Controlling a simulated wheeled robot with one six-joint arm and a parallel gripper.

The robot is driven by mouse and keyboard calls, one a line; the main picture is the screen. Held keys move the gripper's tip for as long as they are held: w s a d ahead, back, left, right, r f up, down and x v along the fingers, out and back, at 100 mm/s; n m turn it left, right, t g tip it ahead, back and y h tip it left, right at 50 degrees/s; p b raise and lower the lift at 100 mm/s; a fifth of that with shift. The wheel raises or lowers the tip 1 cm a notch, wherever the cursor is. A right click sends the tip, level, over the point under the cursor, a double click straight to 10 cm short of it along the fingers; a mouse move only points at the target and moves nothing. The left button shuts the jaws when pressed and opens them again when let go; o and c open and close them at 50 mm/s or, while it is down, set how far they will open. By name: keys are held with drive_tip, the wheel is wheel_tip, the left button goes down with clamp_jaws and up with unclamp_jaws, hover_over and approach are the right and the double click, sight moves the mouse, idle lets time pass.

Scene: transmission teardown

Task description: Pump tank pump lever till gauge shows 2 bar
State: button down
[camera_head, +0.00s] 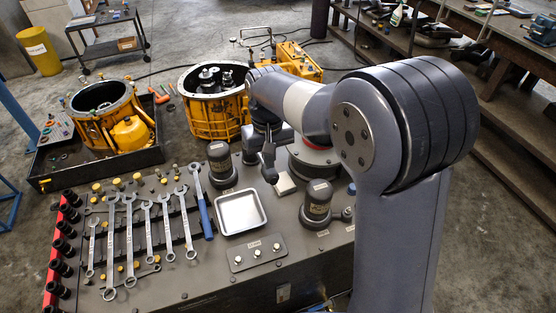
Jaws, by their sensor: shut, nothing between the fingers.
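A yellow unit (299,57) stands on the floor at the back centre, behind my arm; it looks like the tank pump. A thin handle-like bar (254,32) rises at its left end and may be the pump lever. My arm hides part of the unit's front. I cannot make out a gauge or its reading. My gripper (270,174) points down over the back of the dark workbench, right of a dark cylinder tool. It is shut and empty, well in front of the yellow unit and apart from the lever.
A yellow housing (202,112) stands between bench and pump, with another in a black tray (60,178) at left. The bench holds several wrenches (129,240), a metal tray (241,212) and dark cylinders (317,203). Shelving (500,125) lines the right.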

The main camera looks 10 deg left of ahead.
drive_tip(key=shift+f+b, duration=2.5)
drive_tip(key=shift+f, duration=1.35)
wheel_tip(320, 180, up, 8)
drive_tip(key=p, duration=0.6)
drive_tip(key=shift+p, duration=0.3)
drive_tip(key=shift+f, duration=0.1)
